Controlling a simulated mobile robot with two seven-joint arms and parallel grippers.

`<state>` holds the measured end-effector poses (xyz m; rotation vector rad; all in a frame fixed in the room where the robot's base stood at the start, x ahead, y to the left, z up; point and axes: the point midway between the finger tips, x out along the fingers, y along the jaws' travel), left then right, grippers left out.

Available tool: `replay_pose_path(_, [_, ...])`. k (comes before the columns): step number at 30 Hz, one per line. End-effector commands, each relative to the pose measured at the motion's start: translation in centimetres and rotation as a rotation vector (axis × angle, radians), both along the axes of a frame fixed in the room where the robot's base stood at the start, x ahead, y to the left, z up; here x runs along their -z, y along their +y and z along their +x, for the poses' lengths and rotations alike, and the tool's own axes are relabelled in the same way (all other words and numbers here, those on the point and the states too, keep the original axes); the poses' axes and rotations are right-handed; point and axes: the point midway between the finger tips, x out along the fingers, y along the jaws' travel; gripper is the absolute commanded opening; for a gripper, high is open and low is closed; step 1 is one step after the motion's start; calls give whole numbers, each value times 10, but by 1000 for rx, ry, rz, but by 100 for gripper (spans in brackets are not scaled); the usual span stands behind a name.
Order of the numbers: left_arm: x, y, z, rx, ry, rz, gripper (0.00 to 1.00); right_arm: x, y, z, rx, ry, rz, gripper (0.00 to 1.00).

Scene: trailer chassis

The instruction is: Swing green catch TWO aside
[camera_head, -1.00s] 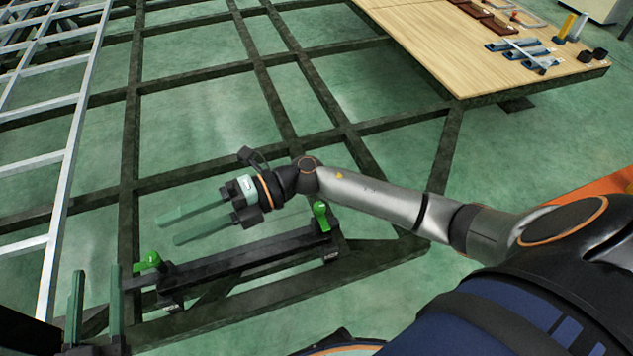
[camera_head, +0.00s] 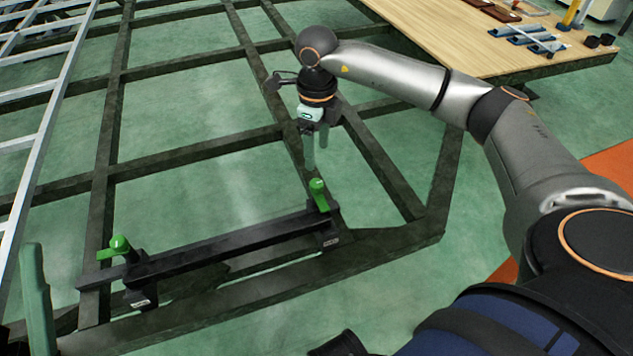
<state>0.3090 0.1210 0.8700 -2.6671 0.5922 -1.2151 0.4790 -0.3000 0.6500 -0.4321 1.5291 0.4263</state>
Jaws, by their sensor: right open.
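Two green catches stand on a black bar (camera_head: 225,243) on the dark chassis frame. One green catch (camera_head: 120,245) is at the bar's left end and the other green catch (camera_head: 318,194) is at its right end. Their labels are too small to read, so I cannot tell which is TWO. My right gripper (camera_head: 315,160) is open and points down, just above and beyond the right catch in the picture; I see no contact. My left gripper (camera_head: 36,275) shows at the lower left as green fingers pointing up, apart from the left catch. Its opening is unclear.
The dark chassis beams (camera_head: 200,152) form a grid over the green floor. A wooden deck (camera_head: 455,40) with blue parts (camera_head: 530,40) lies at the upper right. A pale ladder-like frame (camera_head: 38,150) runs along the left.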

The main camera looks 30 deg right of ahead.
Motion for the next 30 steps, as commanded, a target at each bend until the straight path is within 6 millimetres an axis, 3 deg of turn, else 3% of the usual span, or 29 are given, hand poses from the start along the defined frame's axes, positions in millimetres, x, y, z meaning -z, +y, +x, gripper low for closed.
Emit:
replay_pose_path(1, [9,-1,0,-1,2,4,50,16,0,0,0,3,1,72])
replay_pose_path(6, [25,-3,1,-7,6,17,50,52,1,-1,-2,3,2,72])
replay_pose_path(13, [40,-5,2,-12,11,30,50,87,1,0,-3,2,3,72])
replay_pose_path(18, [44,-5,2,-15,12,38,50,97,1,0,-3,0,4,72])
replay_pose_path(27, [44,-6,2,-15,14,38,50,98,1,0,-3,-1,3,72])
replay_pose_path(30, [44,-6,2,-15,14,38,50,98,1,0,-3,-1,3,60])
